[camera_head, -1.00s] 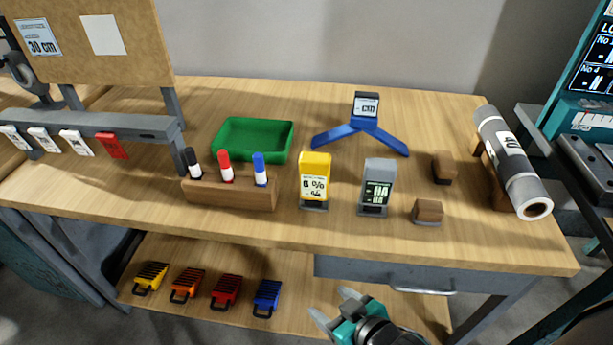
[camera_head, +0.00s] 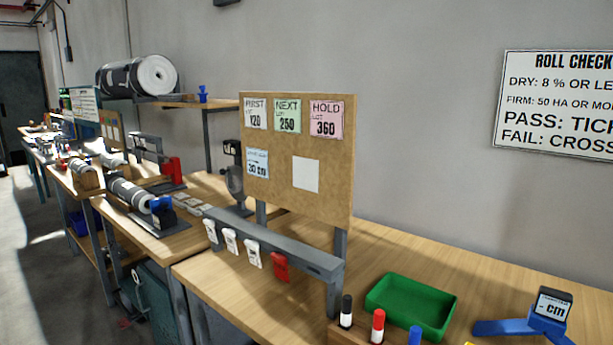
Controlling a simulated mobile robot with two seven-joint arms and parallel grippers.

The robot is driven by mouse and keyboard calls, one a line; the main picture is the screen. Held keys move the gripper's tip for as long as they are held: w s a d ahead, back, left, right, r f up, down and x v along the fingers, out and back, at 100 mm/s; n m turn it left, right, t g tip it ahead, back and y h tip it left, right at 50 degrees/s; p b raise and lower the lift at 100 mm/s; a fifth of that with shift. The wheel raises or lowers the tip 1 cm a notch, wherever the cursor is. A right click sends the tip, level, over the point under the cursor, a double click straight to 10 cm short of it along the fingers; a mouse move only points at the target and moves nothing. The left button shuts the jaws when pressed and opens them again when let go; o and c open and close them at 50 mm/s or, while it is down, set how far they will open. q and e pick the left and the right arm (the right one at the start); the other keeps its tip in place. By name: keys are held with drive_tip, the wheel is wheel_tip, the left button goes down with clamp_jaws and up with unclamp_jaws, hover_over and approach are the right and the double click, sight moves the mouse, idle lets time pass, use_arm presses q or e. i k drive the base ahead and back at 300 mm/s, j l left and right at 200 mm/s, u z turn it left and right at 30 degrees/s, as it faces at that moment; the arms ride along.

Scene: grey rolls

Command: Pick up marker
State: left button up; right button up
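Three markers stand upright in a wooden holder (camera_head: 338,334) at the bottom of the head view. The black-capped marker (camera_head: 346,312) is on the left, the red-capped marker (camera_head: 378,326) is in the middle, and the blue-capped marker (camera_head: 414,336) is on the right, cut by the lower edge. Most of the holder is out of frame. Neither of my grippers shows in this view.
A green tray (camera_head: 411,306) lies behind the markers. A cork board (camera_head: 298,160) stands left of them over a grey rail with white tags and a red tag (camera_head: 281,267). A blue stand (camera_head: 545,318) is at right. Other benches with rolls (camera_head: 138,74) recede left.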

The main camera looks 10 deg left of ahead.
sight(347, 301)
drive_tip(key=i+j+z, duration=0.15)
drive_tip(key=j, duration=0.35)
drive_tip(key=i+j+z, duration=0.2)
drive_tip(key=j, duration=0.35)
drive_tip(key=j+z, duration=0.15)
drive_tip(key=j, duration=0.35)
